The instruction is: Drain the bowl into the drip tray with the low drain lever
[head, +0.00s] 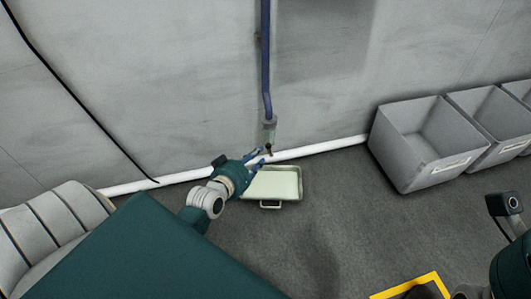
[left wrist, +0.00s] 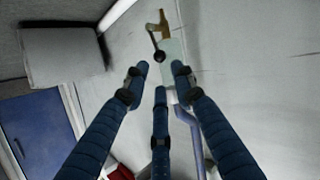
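A pale, cloudy bowl (head: 270,130) hangs low on the wall at the end of a blue pipe (head: 266,60). In the left wrist view the bowl (left wrist: 173,57) has a brass outlet (left wrist: 164,22) and a dark drain lever with a black ball knob (left wrist: 160,57). My left gripper (head: 264,152) is beside the outlet in the head view. In the left wrist view its blue fingers (left wrist: 160,72) are spread and empty, with the knob just beyond the tips; contact cannot be told. The pale green drip tray (head: 272,196) lies on the floor below, its handle towards me.
Grey open bins (head: 430,140) stand along the wall at the right. A white pipe (head: 320,147) runs along the wall's foot. A yellow-edged item (head: 410,286) lies at the bottom. My right arm shows at the lower right. The floor right of the tray is clear.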

